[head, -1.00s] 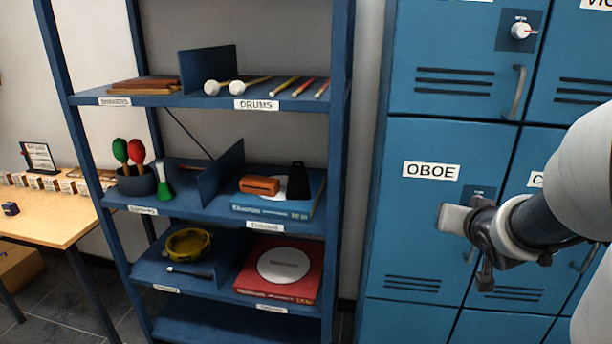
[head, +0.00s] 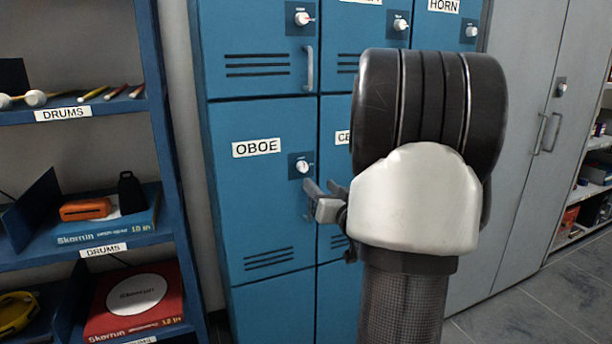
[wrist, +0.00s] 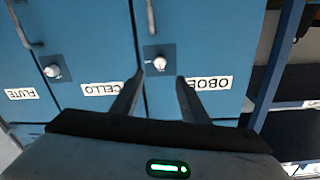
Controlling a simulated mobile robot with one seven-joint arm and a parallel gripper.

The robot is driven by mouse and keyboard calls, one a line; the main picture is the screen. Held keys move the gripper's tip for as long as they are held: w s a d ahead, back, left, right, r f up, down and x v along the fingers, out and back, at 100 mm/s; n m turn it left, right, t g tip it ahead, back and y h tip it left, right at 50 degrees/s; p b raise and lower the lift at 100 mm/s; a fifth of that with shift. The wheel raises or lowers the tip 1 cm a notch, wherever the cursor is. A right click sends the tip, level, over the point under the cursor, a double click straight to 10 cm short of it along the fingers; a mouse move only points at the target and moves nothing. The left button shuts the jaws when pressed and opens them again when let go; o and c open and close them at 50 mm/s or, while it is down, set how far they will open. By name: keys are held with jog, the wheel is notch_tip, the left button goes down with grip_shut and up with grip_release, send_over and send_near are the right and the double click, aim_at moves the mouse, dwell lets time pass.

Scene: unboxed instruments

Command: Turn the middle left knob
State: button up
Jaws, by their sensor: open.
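The blue OBOE locker door (head: 258,200) is in the middle row, left column. Its knob (head: 303,167) is small, white and round, on a dark square plate at the door's upper right. My gripper (head: 320,196) is open and empty, a little below and right of that knob in the head view. In the wrist view, which is upside down, the same OBOE knob (wrist: 159,63) shows between and just beyond the fingertips of my gripper (wrist: 160,80). I cannot tell the exact gap. My arm hides much of the CELLO door in the head view.
The OBOE door handle (head: 308,200) is below its knob, near my fingers. Another knob (head: 302,19) is on the door above. The CELLO knob (wrist: 52,71) shows in the wrist view. A blue shelf (head: 165,180) stands left; grey cabinets (head: 525,150) stand right.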

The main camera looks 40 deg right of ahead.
aim_at(304, 169)
jog(key=b+x, duration=0.1)
jog(key=x, duration=0.9)
jog(key=shift+w, duration=0.4)
grip_shut()
